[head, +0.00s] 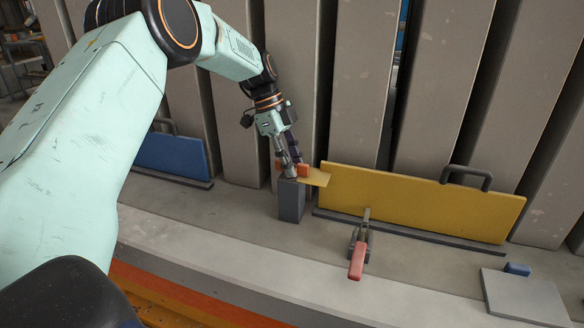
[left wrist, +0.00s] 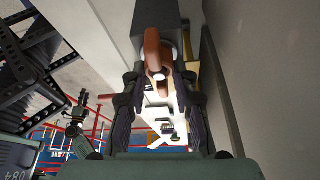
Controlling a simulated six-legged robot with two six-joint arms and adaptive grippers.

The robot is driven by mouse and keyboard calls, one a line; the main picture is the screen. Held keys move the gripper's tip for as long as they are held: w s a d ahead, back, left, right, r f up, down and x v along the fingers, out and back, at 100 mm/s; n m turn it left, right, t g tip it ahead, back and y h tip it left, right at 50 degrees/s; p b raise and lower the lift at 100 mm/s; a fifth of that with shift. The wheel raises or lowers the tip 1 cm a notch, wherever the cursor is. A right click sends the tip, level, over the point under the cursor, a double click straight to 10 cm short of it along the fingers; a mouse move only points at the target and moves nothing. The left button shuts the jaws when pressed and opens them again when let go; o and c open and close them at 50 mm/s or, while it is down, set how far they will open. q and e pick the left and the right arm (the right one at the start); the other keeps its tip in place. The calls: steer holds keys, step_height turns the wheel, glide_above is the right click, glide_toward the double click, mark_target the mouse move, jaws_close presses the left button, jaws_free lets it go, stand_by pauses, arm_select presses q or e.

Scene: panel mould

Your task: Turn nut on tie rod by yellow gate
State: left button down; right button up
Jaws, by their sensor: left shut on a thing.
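The yellow gate (head: 420,203) is a long panel with a dark handle, standing upright along the pale panels. At its left end is a small grey block (head: 291,203) with a yellow plate (head: 318,178) beside its top. An orange-red nut (head: 303,170) shows at the top of the block, partly hidden by my fingers. My left gripper (head: 290,168) reaches down to it and is shut on it. In the left wrist view the winged nut (left wrist: 152,50) lies between my two fingers (left wrist: 160,85), with a pale rod end at its middle. My right gripper is not in view.
A toggle clamp with a red handle (head: 357,260) stands in front of the yellow gate. A blue gate (head: 172,156) is at the left. A grey plate (head: 523,297) with a blue block (head: 517,269) lies at the right.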

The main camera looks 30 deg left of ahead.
arm_select(q)
steer(key=m+g+p, duration=0.1)
steer(key=m, duration=0.2)
steer(key=shift+r, duration=0.1)
steer(key=c, duration=1.4)
jaws_free()
steer(key=o, duration=0.5)
steer(key=shift+s+a, duration=0.15)
steer(key=shift+d, duration=0.25)
step_height(320, 180, up, 9)
steer(key=shift+f, duration=0.15)
steer(key=shift+a+r, duration=0.1)
steer(key=shift+r, duration=0.5)
steer(key=shift+o, duration=0.5)
